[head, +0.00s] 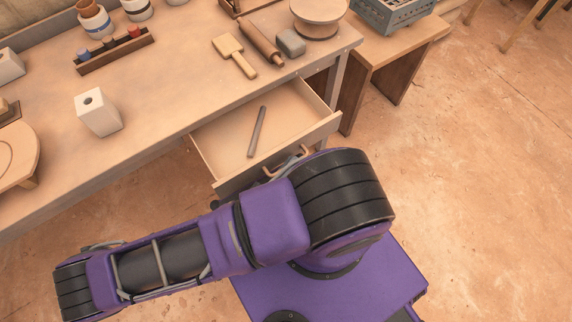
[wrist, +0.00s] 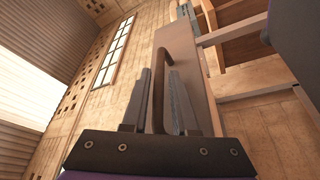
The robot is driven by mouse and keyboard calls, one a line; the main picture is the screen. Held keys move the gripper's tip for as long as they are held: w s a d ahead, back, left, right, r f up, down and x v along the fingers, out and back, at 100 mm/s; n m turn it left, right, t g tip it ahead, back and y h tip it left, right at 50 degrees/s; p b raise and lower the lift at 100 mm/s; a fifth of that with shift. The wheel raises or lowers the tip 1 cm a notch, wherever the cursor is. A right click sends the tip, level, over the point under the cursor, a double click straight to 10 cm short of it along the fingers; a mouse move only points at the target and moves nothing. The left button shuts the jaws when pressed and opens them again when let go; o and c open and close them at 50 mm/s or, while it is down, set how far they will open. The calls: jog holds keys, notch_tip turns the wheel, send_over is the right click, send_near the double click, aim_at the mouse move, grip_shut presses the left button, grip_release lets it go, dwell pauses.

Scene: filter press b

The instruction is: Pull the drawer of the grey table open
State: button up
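The grey table (head: 160,92) fills the left and middle of the head view. Its drawer (head: 227,134) is pulled well out, its inside in plain view. My gripper (wrist: 159,72) is at the drawer front. In the wrist view the bar of the drawer handle (wrist: 157,92) runs between its two fingers, which look closed on it. In the head view the handle (head: 270,174) is partly visible, and my arm hides part of the drawer front.
A grey rod (head: 257,131) lies in the drawer. A rolling pin (head: 261,43), a wooden paddle (head: 234,56), a grey block (head: 291,42) and a white block (head: 97,112) are on the tabletop. A wooden bench (head: 413,42) with a grey crate stands right. The floor at right is clear.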

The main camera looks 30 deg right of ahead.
jog(key=b+v, duration=0.1)
jog(key=v, duration=1.6)
jog(key=shift+s+a, duration=0.15)
jog(key=shift+a, duration=0.05)
